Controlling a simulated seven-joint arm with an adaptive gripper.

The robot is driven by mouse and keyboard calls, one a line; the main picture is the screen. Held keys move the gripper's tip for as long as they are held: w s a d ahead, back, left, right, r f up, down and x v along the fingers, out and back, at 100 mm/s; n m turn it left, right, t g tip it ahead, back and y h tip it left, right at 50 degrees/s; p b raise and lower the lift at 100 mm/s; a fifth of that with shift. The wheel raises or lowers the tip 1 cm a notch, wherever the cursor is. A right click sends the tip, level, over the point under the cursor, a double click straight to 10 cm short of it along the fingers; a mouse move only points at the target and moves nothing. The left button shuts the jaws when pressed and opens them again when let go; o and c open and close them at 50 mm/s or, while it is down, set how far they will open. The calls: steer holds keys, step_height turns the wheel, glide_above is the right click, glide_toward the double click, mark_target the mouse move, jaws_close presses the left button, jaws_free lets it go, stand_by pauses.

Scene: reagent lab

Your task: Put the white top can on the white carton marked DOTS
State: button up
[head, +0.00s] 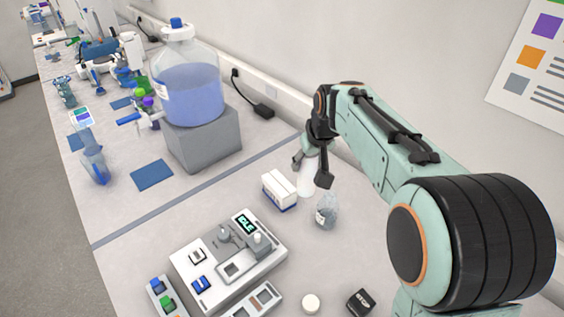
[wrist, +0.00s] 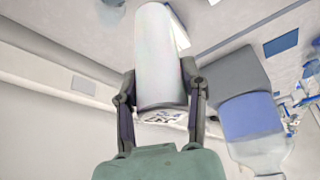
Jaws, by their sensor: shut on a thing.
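My gripper (head: 311,170) is shut on a white can (head: 306,183), with one finger on each side of it. In the wrist view the can (wrist: 160,50) fills the space between the fingers (wrist: 159,78). The white carton (head: 281,188) with a dark blue lower edge stands on the bench, just left of and nearer than the can. The can is beside the carton, not over it. Any marking on the carton is too small to read. I cannot tell whether the can touches the bench.
A small clear flask (head: 326,212) stands close to the can and carton. A grey block (head: 204,140) bears a large blue-filled bottle (head: 190,85) to the left. A device with a display (head: 229,262) is in front. The wall is close behind my gripper.

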steer(key=shift+w+a+f, duration=0.85)
steer(key=shift+w+f, duration=1.35)
steer(key=shift+f, duration=0.1)
steer(key=shift+w+a+f, duration=0.9)
steer(key=shift+w+f, duration=1.3)
steer(key=shift+f, duration=0.05)
steer(key=shift+w+a+f, duration=0.85)
steer(key=shift+w+f, duration=1.35)
steer(key=shift+f, duration=0.1)
steer(key=shift+f, duration=0.1)
steer(key=o, duration=1.2)
steer(key=shift+f, duration=0.1)
steer(key=shift+o, duration=0.2)
steer(key=v, duration=1.2)
steer(key=shift+r, duration=0.25)
